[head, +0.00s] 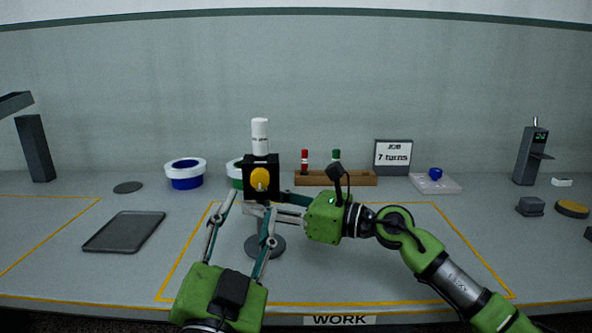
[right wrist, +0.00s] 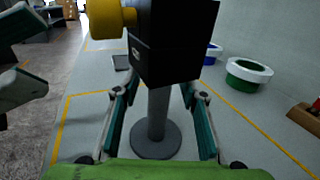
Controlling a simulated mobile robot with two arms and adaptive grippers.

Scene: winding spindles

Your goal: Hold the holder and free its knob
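The holder is a black block (head: 261,161) on a grey post (right wrist: 158,113) with a round dark base (head: 276,246). A yellow knob (head: 260,179) sticks out of its side and also shows in the right wrist view (right wrist: 104,18). A white lettered cylinder (head: 260,136) rises above the block. My right gripper (right wrist: 160,88) has its fingers apart, one on each side of the post below the block, with visible gaps. My left gripper (head: 252,202) is open in front of the knob, fingers apart and pointing toward it. It partly shows at the left of the right wrist view.
A blue-and-white ring (head: 186,182) and a green-and-white ring (right wrist: 248,77) stand behind. A wooden rack (head: 350,178) holds a red and a green marker. A "7 turns" sign (head: 393,157) stands at the back. A dark tray (head: 125,232) lies left.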

